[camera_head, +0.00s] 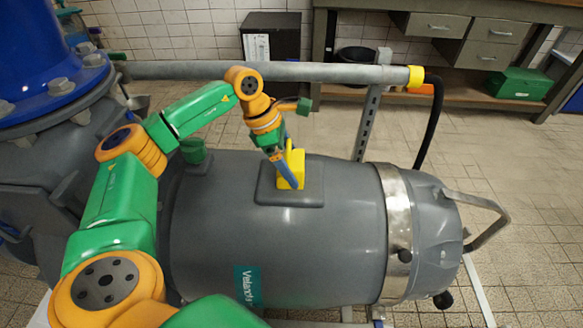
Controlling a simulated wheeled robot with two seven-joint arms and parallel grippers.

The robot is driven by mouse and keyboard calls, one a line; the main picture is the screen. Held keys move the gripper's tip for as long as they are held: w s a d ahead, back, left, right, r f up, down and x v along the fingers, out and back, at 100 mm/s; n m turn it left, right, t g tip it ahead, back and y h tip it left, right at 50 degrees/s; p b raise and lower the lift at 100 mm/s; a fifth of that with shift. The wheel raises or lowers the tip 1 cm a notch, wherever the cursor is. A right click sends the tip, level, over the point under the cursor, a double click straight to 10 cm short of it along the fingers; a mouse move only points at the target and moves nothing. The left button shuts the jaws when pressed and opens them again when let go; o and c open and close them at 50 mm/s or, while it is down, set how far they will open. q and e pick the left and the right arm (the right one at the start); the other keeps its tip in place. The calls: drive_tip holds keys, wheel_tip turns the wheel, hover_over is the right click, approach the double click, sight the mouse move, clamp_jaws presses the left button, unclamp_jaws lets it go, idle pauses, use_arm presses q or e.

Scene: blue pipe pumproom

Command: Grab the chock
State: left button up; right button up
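The yellow chock (297,163) stands on the raised grey pad on top of the grey motor housing. My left gripper (286,168) reaches down to it from above, with a blue finger across the chock's near left side. The finger overlaps part of the chock in the picture. The far finger is mostly hidden, so I cannot tell whether the gripper is shut on the chock or only around it. My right gripper is not in view.
The grey motor housing (300,250) fills the middle, with a metal handle (490,212) at its right end. A grey horizontal pipe (330,72) runs behind my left gripper. A blue pipe (45,60) stands at the left. A workbench (470,55) stands at the back right.

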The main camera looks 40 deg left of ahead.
use_arm(q)
drive_tip(key=c, duration=0.7)
drive_tip(key=shift+c, duration=1.1)
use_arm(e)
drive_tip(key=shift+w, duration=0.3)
